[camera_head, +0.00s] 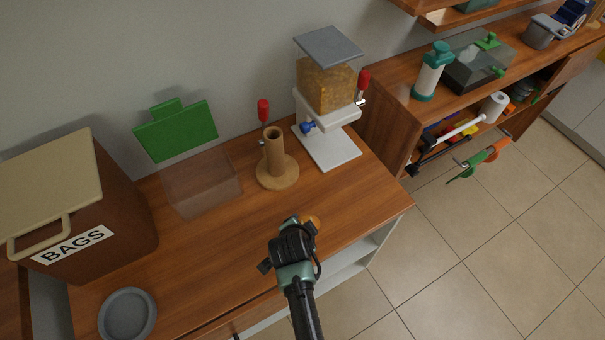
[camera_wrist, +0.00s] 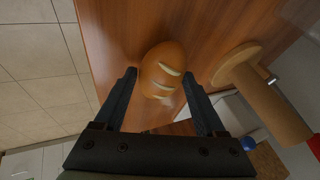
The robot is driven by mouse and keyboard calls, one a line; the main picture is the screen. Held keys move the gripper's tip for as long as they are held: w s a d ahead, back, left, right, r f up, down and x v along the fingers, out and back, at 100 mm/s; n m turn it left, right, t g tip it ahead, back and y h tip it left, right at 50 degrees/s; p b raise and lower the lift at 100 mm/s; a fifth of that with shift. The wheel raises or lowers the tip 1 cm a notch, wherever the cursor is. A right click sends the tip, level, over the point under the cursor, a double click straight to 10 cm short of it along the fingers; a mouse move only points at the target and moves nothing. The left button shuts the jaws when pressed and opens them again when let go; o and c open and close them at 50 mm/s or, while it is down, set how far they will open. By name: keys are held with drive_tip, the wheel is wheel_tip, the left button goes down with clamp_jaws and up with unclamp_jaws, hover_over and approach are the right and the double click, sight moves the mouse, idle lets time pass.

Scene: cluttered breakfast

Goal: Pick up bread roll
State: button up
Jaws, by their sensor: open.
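The bread roll (camera_wrist: 161,70) is golden brown with pale score marks and lies on the wooden counter (camera_wrist: 112,22). In the wrist view it sits between and just beyond the two fingers of my gripper (camera_wrist: 160,78), which is open and empty. In the head view my gripper (camera_head: 292,232) is over the front right part of the counter. It hides most of the bread roll (camera_head: 314,221), with only a small orange-brown edge showing beside it.
A wooden stand with an upright tube (camera_head: 277,172) and a cereal dispenser (camera_head: 327,90) stand behind my gripper. A clear box (camera_head: 200,184), a bags box (camera_head: 75,215) and a grey plate (camera_head: 127,314) are to the left. The counter's front edge is close.

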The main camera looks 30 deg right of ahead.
drive_tip(key=shift+w+d+f, duration=0.1)
drive_tip(key=shift+f, duration=0.15)
drive_tip(key=c, duration=1)
drive_tip(key=shift+r, duration=0.1)
wheel_tip(320, 180, up, 10)
drive_tip(key=shift+f, duration=0.1)
